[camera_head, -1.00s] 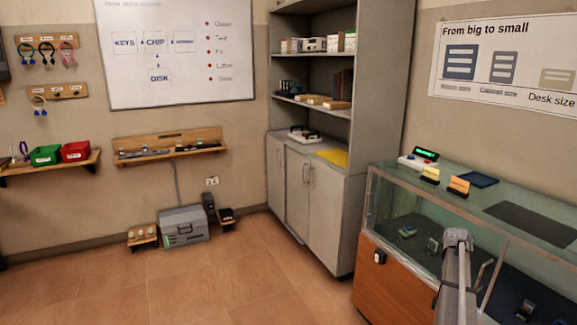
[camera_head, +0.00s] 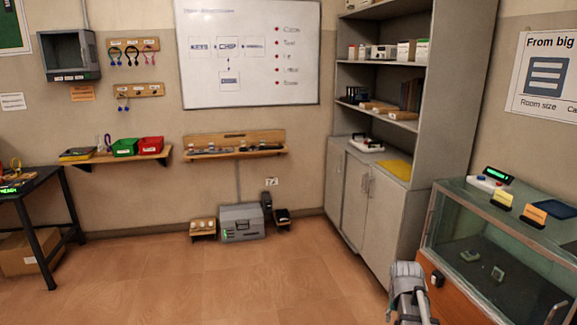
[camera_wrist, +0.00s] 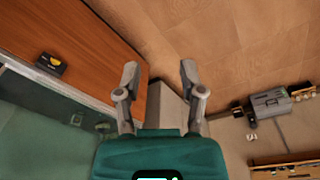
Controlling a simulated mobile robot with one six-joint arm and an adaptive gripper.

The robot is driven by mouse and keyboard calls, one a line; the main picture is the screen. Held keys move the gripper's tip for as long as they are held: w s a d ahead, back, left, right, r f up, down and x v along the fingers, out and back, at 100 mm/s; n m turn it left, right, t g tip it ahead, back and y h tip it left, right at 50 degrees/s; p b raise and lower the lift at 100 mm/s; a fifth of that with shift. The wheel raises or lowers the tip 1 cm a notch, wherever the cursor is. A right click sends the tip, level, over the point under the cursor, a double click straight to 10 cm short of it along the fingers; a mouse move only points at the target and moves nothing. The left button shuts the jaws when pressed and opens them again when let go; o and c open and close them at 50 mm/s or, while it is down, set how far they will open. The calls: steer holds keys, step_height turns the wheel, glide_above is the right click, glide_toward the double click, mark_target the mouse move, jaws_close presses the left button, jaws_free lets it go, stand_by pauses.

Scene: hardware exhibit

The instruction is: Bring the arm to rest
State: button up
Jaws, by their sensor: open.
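My gripper (camera_wrist: 159,75) shows in the wrist view with its two grey fingers spread apart. It is open and nothing is between the fingertips. Past the fingers are the tiled floor and the wooden front of the display case. In the head view, part of my arm shows at the lower right, beside the glass display case (camera_head: 447,222). My gripper's fingers cannot be made out in the head view.
A grey cabinet (camera_head: 380,212) with open shelves stands behind the display case. A grey box (camera_head: 240,223) sits on the floor by the wall. A black table (camera_head: 40,193) stands at the left. The floor (camera_head: 200,280) in the middle is clear.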

steer(key=s+a+r+n+p, duration=0.1)
steer(key=s+a+n, duration=0.1)
steer(key=s+a, duration=0.3)
steer(key=s+a+r+n+g, duration=0.1)
steer(key=s+a, duration=0.3)
steer(key=a, duration=0.6)
steer(key=shift+s+a+n+y+p, duration=0.25)
steer(key=shift+s+n+y+p, duration=0.05)
steer(key=shift+s+n+p, duration=0.1)
stand_by(0.8)
